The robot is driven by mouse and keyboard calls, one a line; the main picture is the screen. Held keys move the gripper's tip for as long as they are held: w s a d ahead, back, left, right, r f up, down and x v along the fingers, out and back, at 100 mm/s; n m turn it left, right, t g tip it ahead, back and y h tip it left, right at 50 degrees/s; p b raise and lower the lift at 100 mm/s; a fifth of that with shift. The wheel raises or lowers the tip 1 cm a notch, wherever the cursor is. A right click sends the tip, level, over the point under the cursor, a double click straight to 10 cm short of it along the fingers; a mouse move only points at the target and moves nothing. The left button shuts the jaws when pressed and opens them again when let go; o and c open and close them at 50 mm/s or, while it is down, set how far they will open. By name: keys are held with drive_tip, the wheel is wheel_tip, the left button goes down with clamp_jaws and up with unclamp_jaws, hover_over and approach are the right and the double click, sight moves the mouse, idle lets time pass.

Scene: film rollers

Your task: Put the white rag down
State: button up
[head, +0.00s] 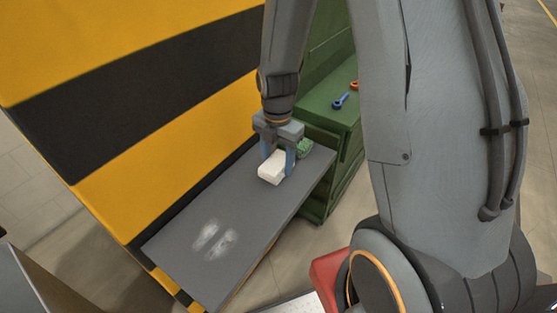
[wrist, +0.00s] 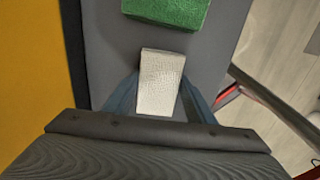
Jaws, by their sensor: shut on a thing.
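The white rag (head: 272,168) is a small folded white block between the blue fingers of my gripper (head: 279,163). My gripper is shut on it, low over the far part of a grey shelf (head: 180,247). The rag also shows in the wrist view (wrist: 160,82), with a finger at each side of its near end. I cannot tell whether the rag touches the shelf. A green block (wrist: 168,10) lies on the shelf just beyond the rag, apart from it; in the head view the green block (head: 304,147) is partly hidden by my gripper.
A green cabinet (head: 345,165) stands behind at right, with a blue tool (head: 341,100) on top.

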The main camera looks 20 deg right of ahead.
sight(277, 161)
drive_tip(key=shift+f, duration=0.1)
drive_tip(key=o, duration=1.2)
wheel_tip(277, 161, up, 11)
drive_tip(key=b, duration=0.2)
drive_tip(key=s+f+m, duration=0.1)
drive_tip(key=s+m, duration=0.3)
drive_tip(key=m, duration=0.8)
drive_tip(key=s+f+m+t, duration=0.1)
drive_tip(key=s+m, duration=0.4)
drive_tip(key=m, duration=0.8)
drive_tip(key=shift+s, duration=0.2)
